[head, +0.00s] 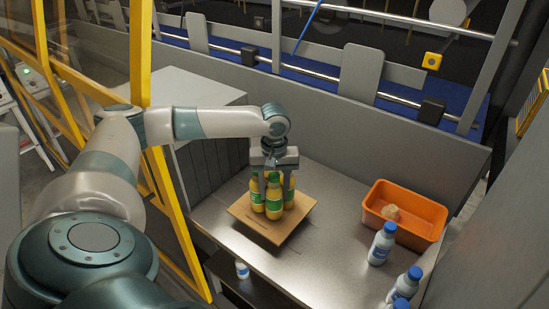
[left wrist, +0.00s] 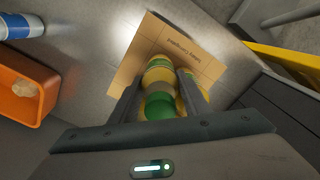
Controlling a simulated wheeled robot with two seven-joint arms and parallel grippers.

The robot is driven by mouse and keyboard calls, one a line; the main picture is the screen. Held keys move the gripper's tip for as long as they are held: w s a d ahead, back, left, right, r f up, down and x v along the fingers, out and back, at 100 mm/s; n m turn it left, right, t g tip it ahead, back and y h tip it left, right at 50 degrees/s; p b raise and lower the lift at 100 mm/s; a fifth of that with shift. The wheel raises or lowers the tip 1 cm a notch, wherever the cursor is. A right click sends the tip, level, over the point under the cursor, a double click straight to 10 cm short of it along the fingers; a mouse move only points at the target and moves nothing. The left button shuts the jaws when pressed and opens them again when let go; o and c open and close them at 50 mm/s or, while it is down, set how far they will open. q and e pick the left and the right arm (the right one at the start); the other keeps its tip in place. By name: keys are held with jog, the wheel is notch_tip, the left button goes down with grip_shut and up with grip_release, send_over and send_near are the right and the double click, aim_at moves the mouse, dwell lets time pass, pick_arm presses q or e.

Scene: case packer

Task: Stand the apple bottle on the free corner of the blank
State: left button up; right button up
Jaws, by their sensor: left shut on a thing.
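The blank (head: 277,236) is a flat brown cardboard sheet on the grey worktop, with several yellow bottles with green labels grouped on it. My left gripper (head: 273,186) points down over this group, shut on a yellow apple bottle (head: 274,204) with a green cap. In the left wrist view the green cap of the apple bottle (left wrist: 160,107) lies between the fingers, close against other bottles. The blank (left wrist: 137,52) shows printed text there. The held bottle's base seems at the blank, but I cannot tell whether it touches. My right gripper is not in view.
An orange bin (head: 425,207) with a pale lump (head: 390,212) stands at the right. White bottles with blue caps (head: 381,245) stand in front of it. A grey wall (head: 340,140) runs behind the worktop, and a yellow frame (head: 180,232) stands at the left.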

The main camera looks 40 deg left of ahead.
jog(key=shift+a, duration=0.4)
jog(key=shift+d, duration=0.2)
pick_arm(q)
jog(key=shift+f, duration=0.2)
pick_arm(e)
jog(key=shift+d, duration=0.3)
pick_arm(q)
jog(key=shift+f, duration=0.2)
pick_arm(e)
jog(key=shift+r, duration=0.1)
pick_arm(q)
jog(key=o, duration=1.3)
jog(key=shift+o, duration=0.2)
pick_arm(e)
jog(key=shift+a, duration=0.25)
